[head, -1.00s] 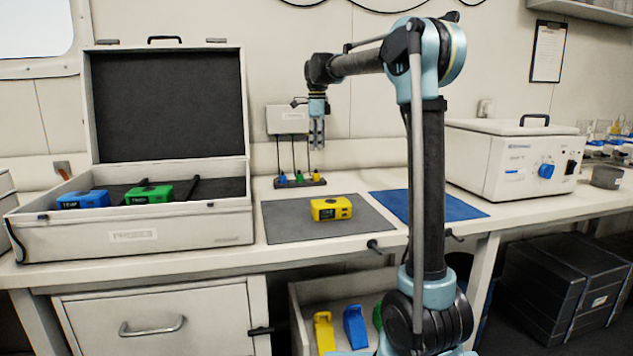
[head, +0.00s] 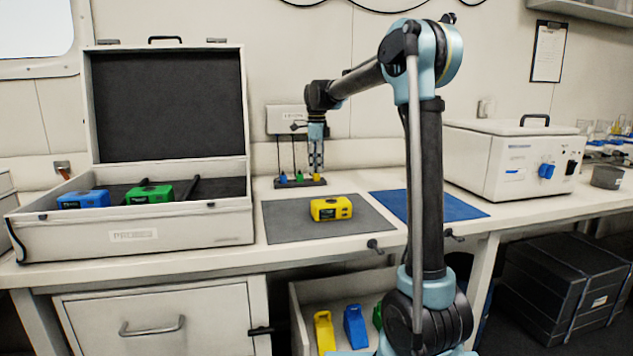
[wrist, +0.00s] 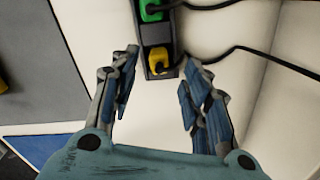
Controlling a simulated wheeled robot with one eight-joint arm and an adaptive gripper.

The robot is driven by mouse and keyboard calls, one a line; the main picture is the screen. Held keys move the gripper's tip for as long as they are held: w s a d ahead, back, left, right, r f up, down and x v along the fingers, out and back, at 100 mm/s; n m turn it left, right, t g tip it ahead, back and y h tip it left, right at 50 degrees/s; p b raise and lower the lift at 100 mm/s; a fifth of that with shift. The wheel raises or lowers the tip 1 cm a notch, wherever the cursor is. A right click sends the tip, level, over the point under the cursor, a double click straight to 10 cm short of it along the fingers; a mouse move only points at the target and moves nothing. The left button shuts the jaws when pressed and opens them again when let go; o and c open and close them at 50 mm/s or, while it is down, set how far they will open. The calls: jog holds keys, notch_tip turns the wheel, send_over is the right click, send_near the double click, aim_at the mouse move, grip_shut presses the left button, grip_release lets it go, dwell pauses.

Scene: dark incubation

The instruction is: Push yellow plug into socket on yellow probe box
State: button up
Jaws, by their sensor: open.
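The yellow probe box (head: 331,208) sits on the grey mat, its face with small ports toward the front. The yellow plug (head: 316,178) stands in the dark plug holder (head: 301,183) at the back of the bench, with a black cable. In the wrist view the yellow plug (wrist: 158,60) is at the end of the holder, beyond and between the fingertips. My gripper (head: 316,170) points down just above the plug. Its fingers (wrist: 158,78) are open, one on each side, and hold nothing. Whether they touch the plug cannot be told.
Blue and green plugs share the holder, the green (wrist: 152,10) close to the yellow. Cables hang from a wall box (head: 285,119). An open case (head: 150,225) with blue and green boxes stands left. A blue mat (head: 425,206) and white machine (head: 505,160) are right.

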aim_at(316, 177)
jog(key=shift+f, duration=1.75)
jog(key=shift+a, duration=0.1)
grip_shut()
